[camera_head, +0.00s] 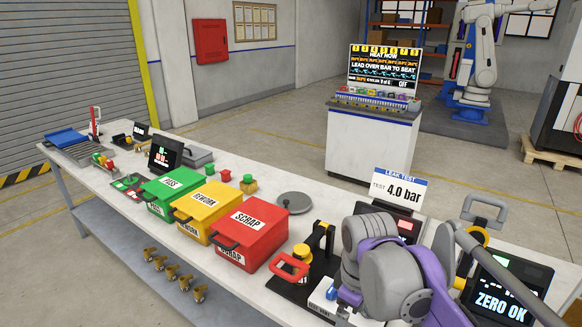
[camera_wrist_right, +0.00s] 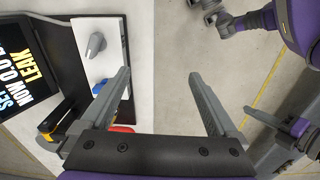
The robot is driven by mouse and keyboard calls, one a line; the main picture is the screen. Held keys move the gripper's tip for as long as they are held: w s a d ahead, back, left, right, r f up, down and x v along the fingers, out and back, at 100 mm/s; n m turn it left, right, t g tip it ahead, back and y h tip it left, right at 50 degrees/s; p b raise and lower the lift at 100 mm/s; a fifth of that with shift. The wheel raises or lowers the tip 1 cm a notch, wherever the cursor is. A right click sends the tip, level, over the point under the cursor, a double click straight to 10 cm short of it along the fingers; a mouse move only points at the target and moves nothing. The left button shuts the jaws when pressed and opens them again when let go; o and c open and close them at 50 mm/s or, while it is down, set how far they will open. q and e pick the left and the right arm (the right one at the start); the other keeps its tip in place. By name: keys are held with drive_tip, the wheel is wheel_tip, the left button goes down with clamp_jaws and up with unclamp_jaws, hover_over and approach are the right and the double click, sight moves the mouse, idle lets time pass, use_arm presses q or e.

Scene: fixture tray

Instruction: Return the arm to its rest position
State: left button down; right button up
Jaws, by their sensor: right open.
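My right gripper (camera_wrist_right: 161,76) is open in the right wrist view, with its two grey fingers spread apart. Nothing is between the fingers; grey floor shows through the gap. The left finger lies over the bench edge in the picture. In the head view a purple and grey arm (camera_head: 400,275) of mine reaches over the near right part of the bench, and its fingers are hidden there. Purple and grey arm parts (camera_wrist_right: 290,120) of mine show at the right of the wrist view.
The bench (camera_head: 115,172) carries a green box (camera_head: 172,190), a yellow box (camera_head: 208,207), a red box (camera_head: 251,230), a black fixture with a red handle (camera_head: 290,266), a "4.0 bar" sign (camera_head: 399,190) and a "ZERO OK" screen (camera_head: 503,295).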

use_arm(q)
drive_tip(key=shift+w, duration=0.35)
use_arm(e)
drive_tip(key=s+d+f+m+t, duration=0.2)
drive_tip(key=s+d+f+m, duration=0.1)
drive_tip(key=s+f+m, duration=0.2)
drive_tip(key=s+d+f+m+t, duration=0.3)
drive_tip(key=s+f+m, duration=0.2)
drive_tip(key=s+f, duration=0.2)
wheel_tip(320, 180, down, 2)
drive_tip(key=shift+s+f+m, duration=0.1)
drive_tip(key=shift+s+m, duration=0.2)
idle(1.1)
